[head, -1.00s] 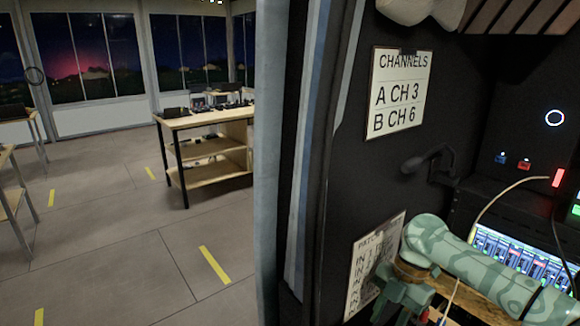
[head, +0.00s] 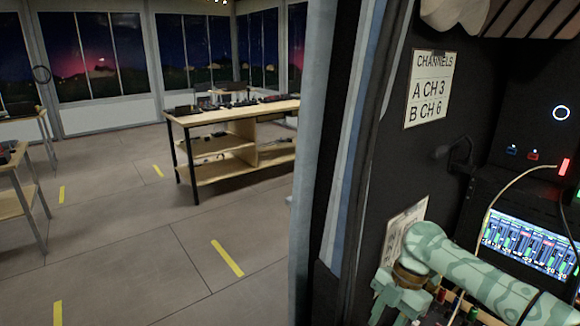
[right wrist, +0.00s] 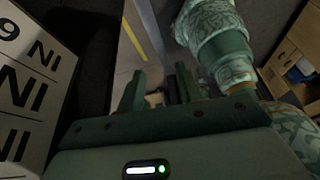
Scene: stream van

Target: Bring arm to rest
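My right arm, pale green with darker wavy markings, comes in from the lower right of the head view, in front of the mixing gear. Its gripper (head: 402,304) hangs at the bottom of that view, close to the dark wall with the paper sheet. In the right wrist view the two fingers of my right gripper (right wrist: 158,92) stand apart, with no clear object held between them. Another patterned arm link of mine shows at the top of that view. My left gripper is not in the head view.
A channels sign (head: 430,88) and a patch sheet (head: 402,230) are on the dark wall. A lit mixer screen (head: 530,245) and a pale cable (head: 497,195) are at right. Beyond the door edge (head: 325,140), a wooden workbench (head: 232,113) stands on open floor.

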